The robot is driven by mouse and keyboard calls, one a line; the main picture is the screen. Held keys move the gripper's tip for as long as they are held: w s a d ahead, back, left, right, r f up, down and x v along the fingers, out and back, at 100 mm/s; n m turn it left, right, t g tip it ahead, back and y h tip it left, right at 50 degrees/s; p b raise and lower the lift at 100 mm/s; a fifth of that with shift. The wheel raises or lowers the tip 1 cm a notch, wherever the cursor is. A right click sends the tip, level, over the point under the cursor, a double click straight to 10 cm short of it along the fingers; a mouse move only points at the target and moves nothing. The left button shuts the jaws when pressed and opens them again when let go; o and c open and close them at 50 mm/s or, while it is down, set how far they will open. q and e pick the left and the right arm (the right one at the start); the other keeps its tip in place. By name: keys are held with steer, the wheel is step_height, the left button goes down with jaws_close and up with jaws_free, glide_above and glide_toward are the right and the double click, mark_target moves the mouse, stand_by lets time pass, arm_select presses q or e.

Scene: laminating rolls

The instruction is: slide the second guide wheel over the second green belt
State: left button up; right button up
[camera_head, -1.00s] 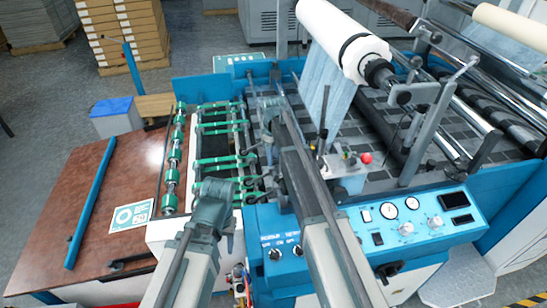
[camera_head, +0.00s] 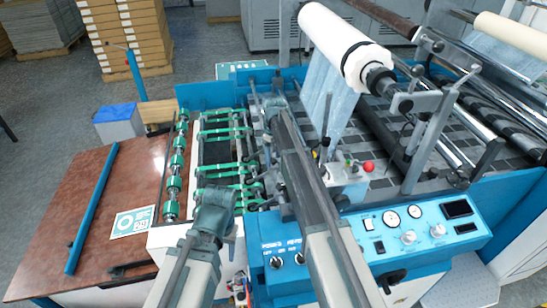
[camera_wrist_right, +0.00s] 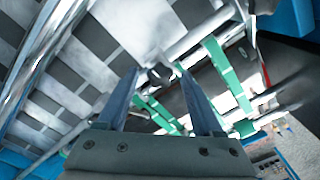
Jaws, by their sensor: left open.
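Green belts (camera_head: 222,132) run across the feed section of the machine, left of the middle. Small dark guide wheels (camera_head: 257,154) sit at their right ends; which is the second is hard to tell. My left gripper (camera_head: 248,196) is open, low beside the nearest belts. My right gripper (camera_head: 266,97) is over the far right end of the belts, its tips small and partly hidden by my arm. In the right wrist view its fingers (camera_wrist_right: 158,72) stand apart, with a dark round part (camera_wrist_right: 160,77) between their tips. A green belt (camera_wrist_right: 228,75) lies to their right.
A shaft with green rollers (camera_head: 176,160) stands left of the belts. A brown table (camera_head: 85,215) is further left. The blue control panel (camera_head: 410,232) is at the right front. A white film roll (camera_head: 338,42) hangs above the machine at the back.

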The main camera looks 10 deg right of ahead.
arm_select(q)
steer(key=shift+r, duration=0.1)
arm_select(e)
steer(key=shift+r, duration=0.1)
arm_select(q)
step_height(320, 180, up, 14)
steer(key=p, duration=1.3)
steer(key=shift+f+p, duration=0.2)
steer(key=shift+p, duration=0.2)
arm_select(e)
step_height(320, 180, up, 14)
steer(key=shift+f, duration=0.2)
steer(key=shift+f, duration=0.1)
